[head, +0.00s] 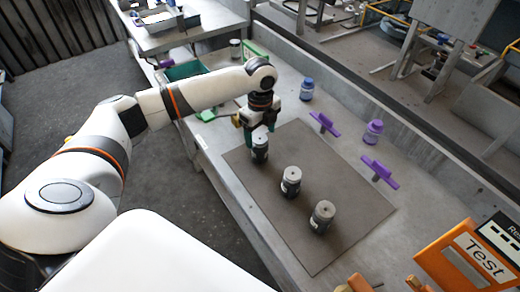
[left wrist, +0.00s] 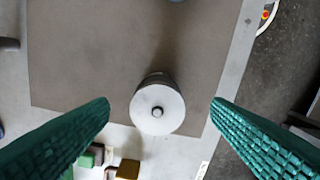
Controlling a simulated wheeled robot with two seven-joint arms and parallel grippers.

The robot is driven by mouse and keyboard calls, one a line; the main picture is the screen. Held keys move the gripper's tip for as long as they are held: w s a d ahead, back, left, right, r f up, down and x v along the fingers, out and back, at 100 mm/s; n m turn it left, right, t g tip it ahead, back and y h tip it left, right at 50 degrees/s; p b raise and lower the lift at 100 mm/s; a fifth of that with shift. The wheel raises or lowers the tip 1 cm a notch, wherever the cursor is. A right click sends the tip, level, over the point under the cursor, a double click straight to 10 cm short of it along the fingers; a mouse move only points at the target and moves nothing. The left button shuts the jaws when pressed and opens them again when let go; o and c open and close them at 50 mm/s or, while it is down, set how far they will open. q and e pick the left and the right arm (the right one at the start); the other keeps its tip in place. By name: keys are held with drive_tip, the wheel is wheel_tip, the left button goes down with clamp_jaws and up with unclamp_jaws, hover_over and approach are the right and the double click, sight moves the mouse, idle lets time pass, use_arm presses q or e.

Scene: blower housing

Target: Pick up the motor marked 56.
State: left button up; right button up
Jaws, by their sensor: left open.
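Three grey-and-black cylindrical motors stand upright on the brown mat (head: 335,183): a far one (head: 260,150), a middle one (head: 291,182) and a near one (head: 322,217). No number is legible on any of them. My left gripper (head: 260,133) is open, pointing down over the far motor. In the left wrist view, that motor's pale round top (left wrist: 158,110) with its shaft shows between the two green fingers (left wrist: 160,107), with a gap on each side. Its side marking is hidden there. My right gripper is not in view.
A green bin (head: 187,70) is behind my arm. An orange Test box (head: 470,258) is at the lower right. The mat's near-right part is clear.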

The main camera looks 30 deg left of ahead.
sight(260, 138)
use_arm(q)
drive_tip(key=shift+w+f, duration=0.1)
drive_tip(key=shift+f, duration=0.3)
wheel_tip(260, 138, down, 4)
drive_tip(key=shift+a+r+p, duration=0.15)
drive_tip(key=shift+r+p, duration=0.05)
drive_tip(key=shift+p, duration=0.3)
drive_tip(key=shift+f, duration=0.45)
drive_tip(key=c, duration=0.6)
drive_tip(key=shift+w+r, duration=0.1)
drive_tip(key=c, duration=0.7)
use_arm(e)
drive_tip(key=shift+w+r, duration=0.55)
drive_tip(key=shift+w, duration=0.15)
